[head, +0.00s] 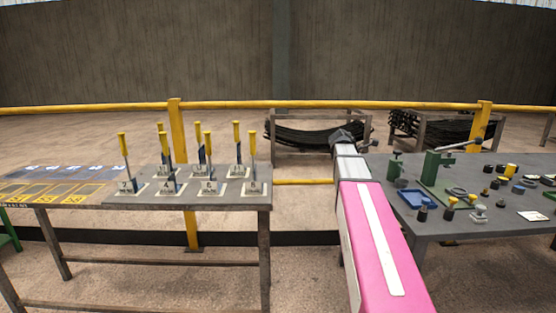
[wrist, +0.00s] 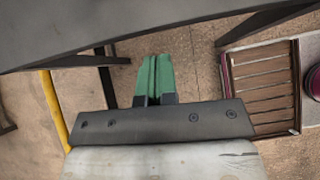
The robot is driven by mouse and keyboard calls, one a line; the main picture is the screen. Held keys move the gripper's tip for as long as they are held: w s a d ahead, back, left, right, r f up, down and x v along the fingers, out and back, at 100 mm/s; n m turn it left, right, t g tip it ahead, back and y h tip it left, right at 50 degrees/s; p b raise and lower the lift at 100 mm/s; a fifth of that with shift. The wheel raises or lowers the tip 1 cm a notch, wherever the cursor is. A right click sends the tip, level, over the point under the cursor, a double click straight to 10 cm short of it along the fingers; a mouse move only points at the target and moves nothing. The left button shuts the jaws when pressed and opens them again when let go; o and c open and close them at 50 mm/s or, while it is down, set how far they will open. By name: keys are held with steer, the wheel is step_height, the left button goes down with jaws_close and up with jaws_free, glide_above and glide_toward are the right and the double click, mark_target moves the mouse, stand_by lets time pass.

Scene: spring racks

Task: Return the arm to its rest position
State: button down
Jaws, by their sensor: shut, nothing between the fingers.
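My gripper (wrist: 153,76) shows in the wrist view as two green fingers pressed together, with nothing between them. It points out over the bare floor, beside the underside and edge of a grey table (wrist: 110,22). In the head view my pink and white arm stretches forward from the lower right, between the two tables. Its dark far end (head: 346,138) is in front of the yellow rail, and the fingers cannot be made out there.
The left table (head: 235,201) carries several yellow-handled tools in numbered stands. The right table (head: 445,232) holds a green fixture (head: 433,170), a blue tray (head: 414,198) and small parts. A yellow rail (head: 300,104) runs behind. A slatted wooden thing (wrist: 262,85) lies right in the wrist view.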

steer(key=s+a+f+m+y, duration=0.3)
steer(key=s+a+f+m, duration=0.2)
steer(key=a+f, duration=0.3)
steer(key=s+a+f+m+y, duration=0.2)
steer(key=s+a+f+m, duration=0.4)
steer(key=f, duration=0.7)
steer(key=s+a+f+m+y, duration=0.3)
steer(key=s+a+f+m, duration=0.2)
steer(key=s+a+f, duration=0.3)
step_height(320, 180, down, 2)
steer(key=shift+s+a+f+m+y, duration=0.15)
steer(key=shift+s+a+m+y, duration=0.15)
steer(key=shift+a, duration=0.85)
